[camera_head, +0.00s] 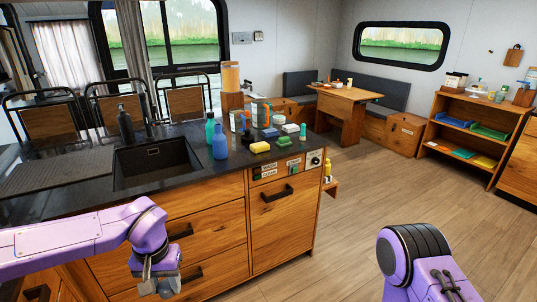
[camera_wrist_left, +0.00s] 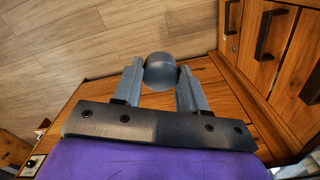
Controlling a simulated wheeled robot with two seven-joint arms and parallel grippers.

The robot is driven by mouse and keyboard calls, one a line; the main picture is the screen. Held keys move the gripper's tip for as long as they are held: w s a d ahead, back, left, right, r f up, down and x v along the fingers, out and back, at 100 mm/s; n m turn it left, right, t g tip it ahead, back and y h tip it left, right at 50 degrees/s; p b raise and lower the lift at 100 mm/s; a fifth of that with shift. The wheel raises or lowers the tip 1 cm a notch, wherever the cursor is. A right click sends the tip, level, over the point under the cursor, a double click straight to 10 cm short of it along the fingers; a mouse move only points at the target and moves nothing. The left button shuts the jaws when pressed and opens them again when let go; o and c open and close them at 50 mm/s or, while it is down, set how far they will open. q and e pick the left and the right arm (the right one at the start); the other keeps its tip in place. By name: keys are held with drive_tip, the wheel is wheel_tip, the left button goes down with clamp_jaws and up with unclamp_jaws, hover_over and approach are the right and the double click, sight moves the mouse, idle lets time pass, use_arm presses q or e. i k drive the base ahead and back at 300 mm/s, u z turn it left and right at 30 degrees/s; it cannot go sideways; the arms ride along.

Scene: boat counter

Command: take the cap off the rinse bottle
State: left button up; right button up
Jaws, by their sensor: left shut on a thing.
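My left gripper (camera_head: 158,285) is low in front of the wooden drawers, below the counter edge. In the left wrist view it is shut on a dark grey, rounded, cap-like piece (camera_wrist_left: 161,70), held between both fingers. No bottle shows beneath that piece in the wrist view. On the counter, a blue bottle (camera_head: 220,146) stands upright, with a teal bottle (camera_head: 210,130) just behind it to the left. I cannot tell which is the rinse bottle, or whether either has a cap. My right arm shows at the lower right; its gripper is out of the picture.
A sink (camera_head: 155,163) lies left of the bottles. Open floor lies to the right, before a shelf (camera_head: 470,130) with coloured trays.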

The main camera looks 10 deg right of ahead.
sight(220, 149)
drive_tip(key=z, duration=0.85)
drive_tip(key=i, duration=1.45)
drive_tip(key=u, duration=0.25)
